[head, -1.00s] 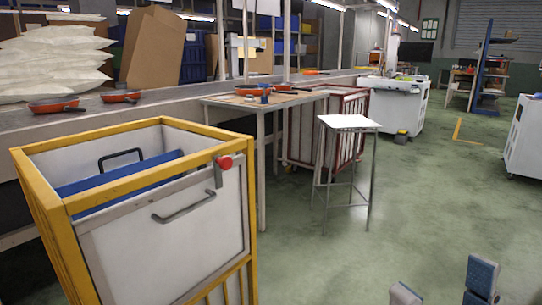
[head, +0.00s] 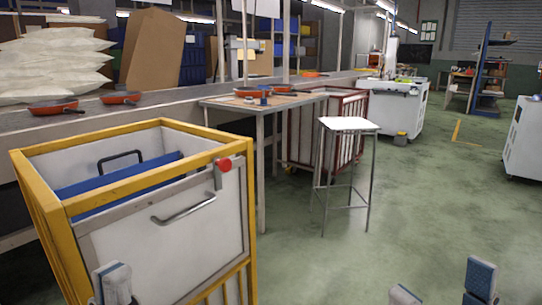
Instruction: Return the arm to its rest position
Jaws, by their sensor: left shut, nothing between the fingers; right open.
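My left gripper (head: 114,284) shows at the bottom left, in front of the lower part of the yellow-framed cart; its fingers are shut with nothing between them. Only its tip shows, and the rest of the arm is below the picture. My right gripper (head: 442,287) is at the bottom right over the green floor. Its two grey-blue fingers stand wide apart, open and empty.
The yellow-framed cart (head: 165,137) with a blue panel inside stands at the left. Orange pans (head: 53,106) sit on the conveyor (head: 25,126). A work table (head: 218,103) and a white-topped stool (head: 347,124) stand further back.

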